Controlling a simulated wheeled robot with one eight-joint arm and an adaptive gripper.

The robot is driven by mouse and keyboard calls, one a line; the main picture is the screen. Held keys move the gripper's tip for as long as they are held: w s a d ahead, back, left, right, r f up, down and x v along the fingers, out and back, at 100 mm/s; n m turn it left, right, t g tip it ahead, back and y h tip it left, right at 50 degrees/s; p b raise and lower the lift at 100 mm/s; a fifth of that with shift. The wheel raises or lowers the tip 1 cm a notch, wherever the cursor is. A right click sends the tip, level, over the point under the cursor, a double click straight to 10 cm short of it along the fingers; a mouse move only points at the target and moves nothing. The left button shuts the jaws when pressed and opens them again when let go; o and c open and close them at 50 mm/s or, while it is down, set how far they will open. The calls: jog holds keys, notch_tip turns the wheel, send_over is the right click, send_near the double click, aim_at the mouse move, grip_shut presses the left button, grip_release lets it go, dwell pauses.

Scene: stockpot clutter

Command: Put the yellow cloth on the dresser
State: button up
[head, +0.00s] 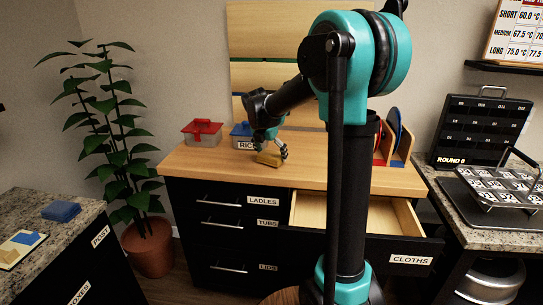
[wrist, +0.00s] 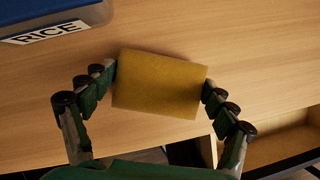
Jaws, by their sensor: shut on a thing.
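The yellow cloth (head: 270,159) is a folded, block-like piece at the front part of the dresser's wooden top (head: 320,170). My gripper (head: 270,150) is shut on it, with a finger at each side. In the wrist view the yellow cloth (wrist: 160,84) fills the space between the fingers of my gripper (wrist: 160,88). It is over the dresser top, close to the front edge. I cannot tell whether it touches the wood or is slightly above it.
A blue box labelled RICE (head: 241,134) and a red-lidded container (head: 203,132) stand at the back left of the dresser. The CLOTHS drawer (head: 410,245) is pulled open and looks empty. A rack with discs (head: 394,140) stands at right. A blue cloth (head: 61,211) lies on the left counter.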

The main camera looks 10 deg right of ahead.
jog(key=shift+f, duration=0.3)
jog(key=o, duration=1)
jog(key=shift+f, duration=0.1)
jog(key=v, duration=1.2)
